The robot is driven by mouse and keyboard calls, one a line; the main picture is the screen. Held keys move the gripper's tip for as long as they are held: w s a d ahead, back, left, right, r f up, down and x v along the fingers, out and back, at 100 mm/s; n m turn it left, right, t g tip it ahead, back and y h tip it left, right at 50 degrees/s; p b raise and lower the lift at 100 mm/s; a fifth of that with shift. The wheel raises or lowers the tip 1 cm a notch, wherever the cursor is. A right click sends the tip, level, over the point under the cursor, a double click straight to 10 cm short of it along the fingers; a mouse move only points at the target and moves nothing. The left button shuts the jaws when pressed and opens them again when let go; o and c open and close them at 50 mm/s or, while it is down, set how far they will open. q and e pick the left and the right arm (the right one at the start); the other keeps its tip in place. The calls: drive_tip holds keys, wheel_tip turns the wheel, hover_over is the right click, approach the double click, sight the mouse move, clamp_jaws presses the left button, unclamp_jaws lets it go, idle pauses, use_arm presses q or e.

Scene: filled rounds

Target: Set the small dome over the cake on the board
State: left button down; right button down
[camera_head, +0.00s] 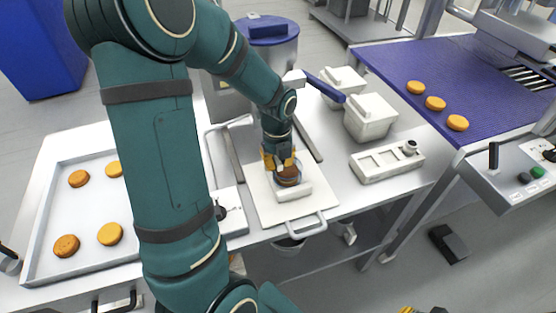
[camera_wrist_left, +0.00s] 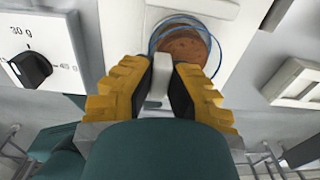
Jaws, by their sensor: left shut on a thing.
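The brown round cake (camera_head: 289,177) sits on the white board (camera_head: 262,203), partly hidden by my left gripper (camera_head: 280,163). The left wrist view shows the cake (camera_wrist_left: 183,46) below and beyond the fingertips. The small dome (camera_wrist_left: 206,33) is clear and shows there mainly as thin blue outlines around the cake. My left gripper (camera_wrist_left: 160,85) is shut on its white handle. I cannot tell whether the dome's rim touches the board. A yellow and black tip, apparently my right gripper (camera_head: 408,310), is cut off at the bottom edge.
A dial box (camera_head: 230,207) stands left, a slotted white tray (camera_head: 387,161) right. White containers (camera_head: 369,118) stand behind. A shallow tray (camera_head: 85,213) holds several cakes; a blue belt (camera_head: 410,66) holds three.

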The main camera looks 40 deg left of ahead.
use_arm(q)
drive_tip(key=shift+f, duration=0.25)
drive_tip(key=shift+c, duration=2.1)
unclamp_jaws()
drive_tip(key=shift+r, duration=0.1)
drive_tip(key=shift+r+p, duration=2.1)
drive_tip(key=shift+r, duration=0.2)
drive_tip(key=shift+r+p, duration=1.05)
drive_tip(key=shift+r, duration=0.1)
drive_tip(key=shift+s+f, duration=0.1)
